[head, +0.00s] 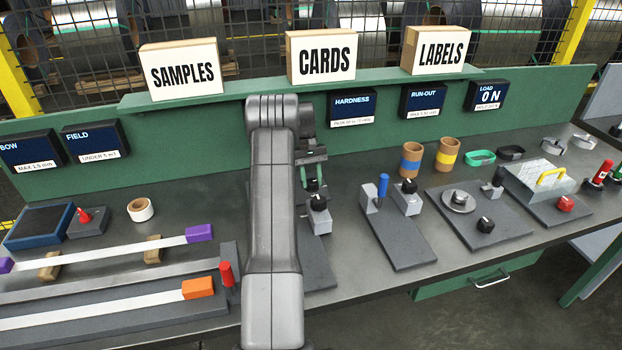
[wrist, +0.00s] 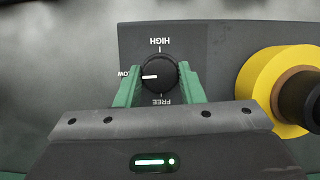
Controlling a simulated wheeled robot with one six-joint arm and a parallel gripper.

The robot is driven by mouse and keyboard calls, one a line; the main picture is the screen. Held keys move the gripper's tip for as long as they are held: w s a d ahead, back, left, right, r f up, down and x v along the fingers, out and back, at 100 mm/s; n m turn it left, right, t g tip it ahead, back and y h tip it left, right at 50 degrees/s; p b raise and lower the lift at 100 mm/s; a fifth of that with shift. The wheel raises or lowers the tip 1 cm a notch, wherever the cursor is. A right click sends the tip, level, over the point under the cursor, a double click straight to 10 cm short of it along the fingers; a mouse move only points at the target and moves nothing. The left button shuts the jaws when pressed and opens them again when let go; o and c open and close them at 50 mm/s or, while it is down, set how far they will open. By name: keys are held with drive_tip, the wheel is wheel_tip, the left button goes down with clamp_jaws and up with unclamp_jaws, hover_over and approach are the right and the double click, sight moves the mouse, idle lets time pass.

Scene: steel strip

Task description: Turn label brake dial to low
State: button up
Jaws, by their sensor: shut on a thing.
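The label brake dial (wrist: 160,72) is a round black knob on a dark grey plate (wrist: 222,45), seen in the wrist view. Its plate is marked HIGH, LOW and FREE, with the letters upside down in this view. The white pointer line lies at the dial's left side and points at the LOW mark (wrist: 124,73). My gripper (wrist: 158,80) is shut on the dial, with one green finger on each side of it. In the head view my arm covers much of this spot, so the dial cannot be made out there.
A yellow label roll (wrist: 258,88) on a dark spindle stands close to the right finger in the wrist view. In the head view, a grey stand with a blue handle (head: 383,185) is right of my arm. Steel strips (head: 120,248) lie left.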

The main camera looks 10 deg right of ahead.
drive_tip(key=shift+m, duration=0.3)
drive_tip(key=o, duration=1)
